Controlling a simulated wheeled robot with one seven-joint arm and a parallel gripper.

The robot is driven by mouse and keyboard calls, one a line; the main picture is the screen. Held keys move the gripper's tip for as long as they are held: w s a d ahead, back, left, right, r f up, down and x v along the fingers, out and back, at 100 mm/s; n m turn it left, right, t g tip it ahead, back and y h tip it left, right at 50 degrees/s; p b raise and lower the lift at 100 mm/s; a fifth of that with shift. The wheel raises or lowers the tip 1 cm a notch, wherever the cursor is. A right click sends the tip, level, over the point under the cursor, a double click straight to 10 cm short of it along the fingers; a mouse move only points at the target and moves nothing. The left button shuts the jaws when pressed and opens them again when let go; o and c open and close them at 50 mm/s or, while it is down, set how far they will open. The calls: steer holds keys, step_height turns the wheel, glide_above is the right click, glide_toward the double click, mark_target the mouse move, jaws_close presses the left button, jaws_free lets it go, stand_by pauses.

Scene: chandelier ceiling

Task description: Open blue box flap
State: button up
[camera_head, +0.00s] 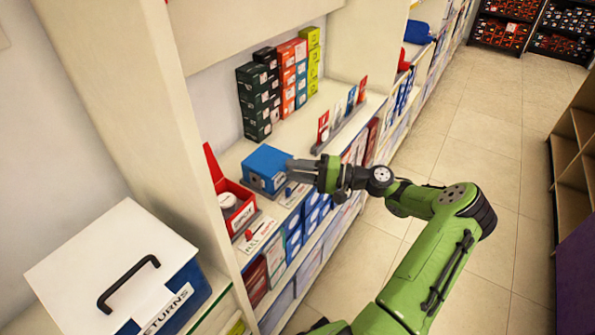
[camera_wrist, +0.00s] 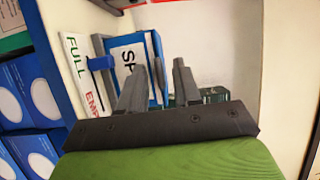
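A blue box (camera_head: 265,165) stands on the shelf in the head view, its blue top looking closed. In the wrist view the box (camera_wrist: 127,55) shows a white label with partly hidden lettering starting "SP". My gripper (camera_head: 293,170) is at the box's right side in the head view. In the wrist view my gripper (camera_wrist: 160,65) has its two fingers spread apart, with nothing seen held. The left finger overlaps the box's front, and the right finger is to the right of it. I cannot tell whether a finger touches the box.
An open red box (camera_head: 232,200) with a white round item stands left of the blue box. A FULL/EMPTY sign (camera_wrist: 82,72) is beside the box. Stacked small boxes (camera_head: 287,75) stand behind. A white-lidded returns box (camera_head: 110,262) is at front left. The aisle floor (camera_head: 475,130) is clear.

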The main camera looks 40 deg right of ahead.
jaws_close()
stand_by(1.2)
